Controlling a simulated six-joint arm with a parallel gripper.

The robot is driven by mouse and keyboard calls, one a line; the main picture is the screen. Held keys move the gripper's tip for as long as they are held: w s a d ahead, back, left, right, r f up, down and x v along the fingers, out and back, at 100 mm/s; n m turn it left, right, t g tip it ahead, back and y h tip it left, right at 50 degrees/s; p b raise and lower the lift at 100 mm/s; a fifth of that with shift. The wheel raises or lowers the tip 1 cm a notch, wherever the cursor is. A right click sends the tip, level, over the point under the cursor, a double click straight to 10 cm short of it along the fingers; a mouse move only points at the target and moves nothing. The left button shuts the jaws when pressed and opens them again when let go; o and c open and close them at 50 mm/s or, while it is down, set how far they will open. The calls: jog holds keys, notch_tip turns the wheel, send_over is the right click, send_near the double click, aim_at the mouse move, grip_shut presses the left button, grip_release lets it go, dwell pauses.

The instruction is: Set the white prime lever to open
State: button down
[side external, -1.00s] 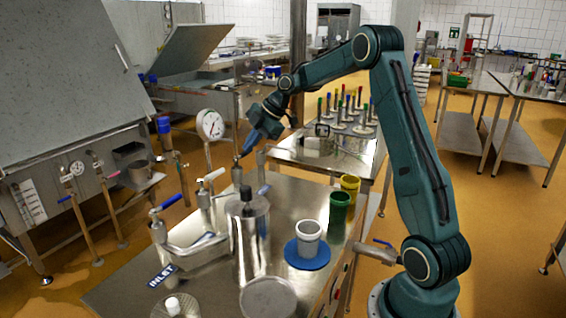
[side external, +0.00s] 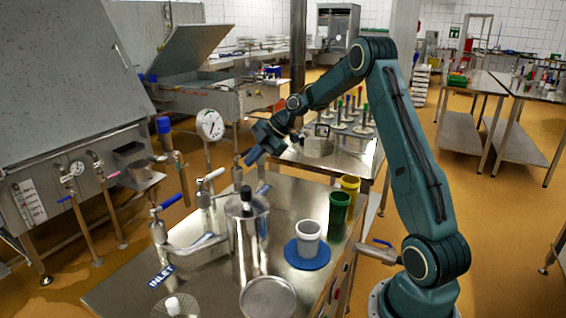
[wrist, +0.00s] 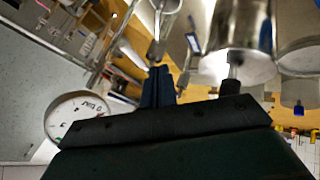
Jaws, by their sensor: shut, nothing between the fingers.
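The white prime lever (side external: 212,174) sits on a steel valve on the pump bench, left of the steel canister, in the side external view. It slants up to the right. My gripper (side external: 250,159) is up and to the right of it, apart from it, pointing down and left above a steel fitting. In the wrist view the dark blue fingers (wrist: 158,72) are together with nothing between them. Steel pipe fittings show just past the fingertips there; I cannot tell the white lever among them.
A pressure gauge (side external: 210,125) stands close left of my gripper. A blue-handled valve (side external: 166,204) is nearer the INLET label. The steel canister (side external: 240,238) stands in front. A white cup (side external: 308,238) on a blue disc and green (side external: 339,212) and yellow (side external: 350,184) cups are to the right.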

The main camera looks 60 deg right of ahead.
aim_at(220, 173)
jog(key=w+a+f, duration=0.2)
jog(key=w+f, duration=0.3)
jog(key=w, duration=0.3)
jog(key=shift+w+a+f, duration=0.25)
jog(key=shift+f, duration=0.1)
dwell(0.5)
jog(key=shift+w+d+r, duration=0.1)
jog(key=shift+w+d, duration=0.1)
jog(key=shift+w, duration=0.3)
jog(key=shift+w+d+r, duration=0.1)
jog(key=shift+w+d, duration=0.05)
jog(key=shift+w, duration=0.35)
jog(key=shift+s+f, duration=0.1)
